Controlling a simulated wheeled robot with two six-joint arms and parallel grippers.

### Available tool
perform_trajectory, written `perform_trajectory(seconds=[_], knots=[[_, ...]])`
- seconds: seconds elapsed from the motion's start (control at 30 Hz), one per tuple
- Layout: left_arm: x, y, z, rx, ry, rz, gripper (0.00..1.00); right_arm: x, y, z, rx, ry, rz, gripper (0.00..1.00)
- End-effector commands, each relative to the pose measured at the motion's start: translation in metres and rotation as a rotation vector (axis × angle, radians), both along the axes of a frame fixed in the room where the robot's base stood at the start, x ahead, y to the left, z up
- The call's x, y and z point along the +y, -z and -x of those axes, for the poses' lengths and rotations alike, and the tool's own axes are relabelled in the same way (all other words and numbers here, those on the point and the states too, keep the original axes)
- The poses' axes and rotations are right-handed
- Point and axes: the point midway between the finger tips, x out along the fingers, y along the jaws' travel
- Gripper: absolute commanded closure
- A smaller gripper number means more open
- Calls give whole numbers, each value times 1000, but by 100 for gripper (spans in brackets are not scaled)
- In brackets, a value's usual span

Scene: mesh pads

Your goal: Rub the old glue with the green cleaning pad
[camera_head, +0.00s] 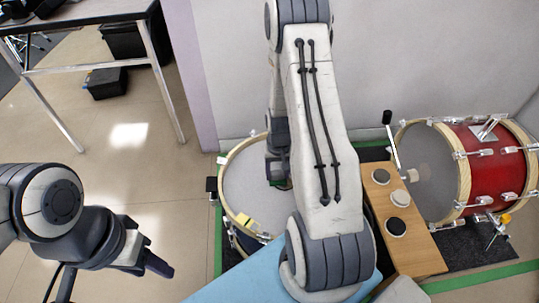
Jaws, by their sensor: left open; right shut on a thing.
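My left gripper (153,262) is open and empty, low at the left above bare floor. My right arm fills the middle of the view, and its gripper (279,172) hangs over the drum with the pale grey head (243,185). That gripper is partly hidden behind the arm. No old glue can be told for sure.
A wooden board (419,256) with several round pads stands right of my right arm. A red drum (481,160) lies on its side at the right. A light blue surface (235,281) is at the front. A table (75,18) stands back left.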

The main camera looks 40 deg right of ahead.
Motion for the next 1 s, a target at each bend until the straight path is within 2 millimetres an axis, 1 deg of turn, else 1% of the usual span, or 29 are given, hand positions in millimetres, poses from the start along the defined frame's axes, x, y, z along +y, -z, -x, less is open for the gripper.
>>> perform_trajectory(seconds=[0.17, 0.2, 0.3, 0.8, 0.9, 1.0], knots=[[0, -5, 0, 0, 0, 0, 50, 8, -1, 2, 1, 10, 0, 83], [0, -13, 0, 0, 0, 0, 50, 7, -9, 2, 0, 10, 0, 83], [0, -22, 0, 0, 0, 0, 50, 7, -27, 2, 0, 11, 0, 83], [0, -67, 0, 0, 0, 0, 50, 11, -71, -1, 0, 2, 0, 83], [0, -75, 0, 0, 0, 0, 50, 13, -79, -1, 0, -1, 0, 83], [0, -78, 0, 0, 0, 0, 50, 14, -82, -2, 0, -2, 0, 83]])
